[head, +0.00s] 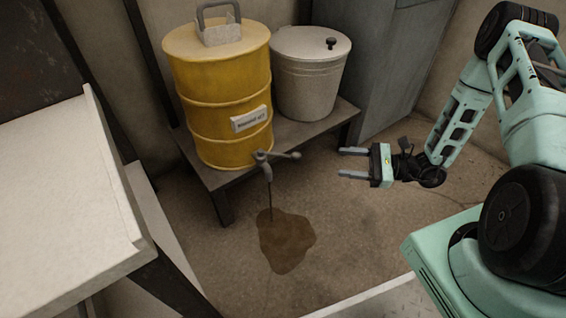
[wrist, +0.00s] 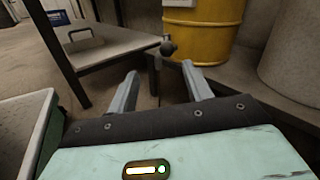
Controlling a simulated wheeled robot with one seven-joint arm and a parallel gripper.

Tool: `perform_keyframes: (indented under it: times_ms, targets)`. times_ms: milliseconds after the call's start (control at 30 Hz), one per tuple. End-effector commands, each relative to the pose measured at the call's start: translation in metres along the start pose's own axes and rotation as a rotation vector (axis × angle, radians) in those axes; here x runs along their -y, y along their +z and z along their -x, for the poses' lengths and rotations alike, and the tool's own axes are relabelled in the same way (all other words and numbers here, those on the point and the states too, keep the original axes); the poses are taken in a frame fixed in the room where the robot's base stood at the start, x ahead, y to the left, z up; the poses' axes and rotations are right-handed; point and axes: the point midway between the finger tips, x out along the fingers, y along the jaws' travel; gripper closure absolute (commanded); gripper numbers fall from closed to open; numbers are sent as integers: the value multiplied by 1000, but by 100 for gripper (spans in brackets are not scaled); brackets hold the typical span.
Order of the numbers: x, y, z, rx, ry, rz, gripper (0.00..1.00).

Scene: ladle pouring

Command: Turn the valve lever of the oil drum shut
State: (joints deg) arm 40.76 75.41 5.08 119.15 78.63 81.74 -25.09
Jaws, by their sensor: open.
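The yellow oil drum (head: 220,85) stands on a low dark stand at the back. Its grey valve (head: 263,160) sits near the drum's base, with the lever (head: 288,155) pointing out to the right. A thin dark stream runs from the spout down to a brown puddle (head: 285,240) on the floor. My gripper (head: 345,163) is open and empty, to the right of the lever and apart from it, with its fingers pointing left. In the wrist view, the lever's round end (wrist: 168,47) shows beyond my open fingers (wrist: 158,88), with the drum (wrist: 205,35) behind.
A lidded grey bin (head: 308,80) stands beside the drum on the low stand (head: 335,118). A pale table (head: 60,190) fills the left side. A grey cabinet (head: 385,70) stands behind my arm. The floor between my gripper and the valve is clear.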

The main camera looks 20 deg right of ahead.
Motion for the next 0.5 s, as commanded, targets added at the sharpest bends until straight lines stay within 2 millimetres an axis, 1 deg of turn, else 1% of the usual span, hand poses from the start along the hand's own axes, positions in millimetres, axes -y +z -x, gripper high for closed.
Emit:
perform_keyframes:
  times_ms: [33,133,233,367,500]
  targets:
    - [-1,-12,4,0,-24,-7,50]
    - [1,-17,5,-2,-47,-11,50]
    - [1,-17,-3,-1,-46,-11,50]
    - [1,-18,-24,0,-43,-12,50]
    - [1,-19,-53,0,-40,-12,50]
